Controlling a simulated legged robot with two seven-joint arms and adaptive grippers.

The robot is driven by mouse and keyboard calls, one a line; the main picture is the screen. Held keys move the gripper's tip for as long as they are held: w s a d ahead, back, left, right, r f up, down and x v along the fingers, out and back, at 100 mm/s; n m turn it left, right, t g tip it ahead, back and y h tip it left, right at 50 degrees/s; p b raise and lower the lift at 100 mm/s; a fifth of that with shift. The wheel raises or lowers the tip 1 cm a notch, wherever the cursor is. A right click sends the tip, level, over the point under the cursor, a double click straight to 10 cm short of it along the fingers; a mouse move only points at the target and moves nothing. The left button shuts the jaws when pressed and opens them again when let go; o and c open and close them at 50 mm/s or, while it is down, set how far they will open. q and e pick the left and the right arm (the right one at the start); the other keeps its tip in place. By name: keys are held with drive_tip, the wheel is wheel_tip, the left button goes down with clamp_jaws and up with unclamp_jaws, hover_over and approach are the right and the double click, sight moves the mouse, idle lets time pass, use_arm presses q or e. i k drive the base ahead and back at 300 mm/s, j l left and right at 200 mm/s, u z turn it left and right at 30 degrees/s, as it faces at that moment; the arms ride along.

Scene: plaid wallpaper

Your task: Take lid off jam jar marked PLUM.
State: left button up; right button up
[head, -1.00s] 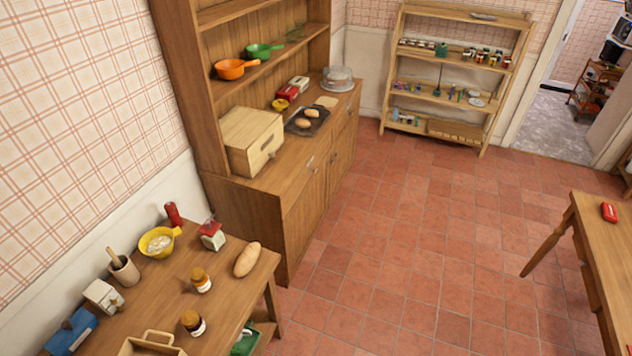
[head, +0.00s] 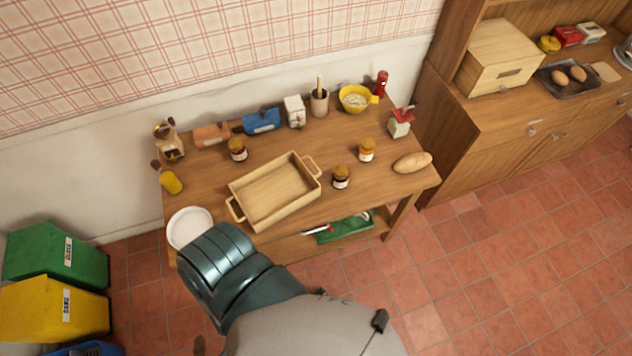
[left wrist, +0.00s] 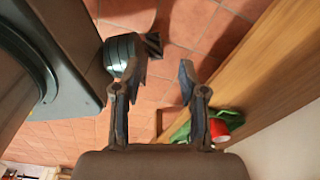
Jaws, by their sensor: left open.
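Three jam jars with brownish-orange lids stand upright on the wooden table. One jar (head: 237,149) is behind the wooden tray, a dark one (head: 341,177) is right of the tray, and an orange one (head: 366,150) is farther right. Their labels are too small to read, so I cannot tell which is PLUM. My left gripper (left wrist: 160,66) is open and empty in the left wrist view, over the tiled floor beside a wooden edge. No jar shows between its fingers. My right gripper is not in view.
A wooden tray (head: 272,191) with handles lies mid-table, with a white plate (head: 189,228) at the left front. A bread loaf (head: 412,163) lies near the right edge. A yellow bowl (head: 356,98) and a red-topped carton (head: 400,122) stand behind. Green and yellow bins are at left.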

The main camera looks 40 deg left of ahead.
sight(338, 183)
drive_tip(key=i+l+u, duration=0.1)
drive_tip(key=u, duration=0.3)
drive_tip(key=l+u, duration=0.2)
drive_tip(key=u, duration=0.25)
drive_tip(key=i+l+u, duration=0.1)
drive_tip(key=u, duration=0.3)
drive_tip(key=l+u, duration=0.25)
drive_tip(key=u, duration=0.15)
drive_tip(key=l+u, duration=0.2)
drive_tip(key=u, duration=0.25)
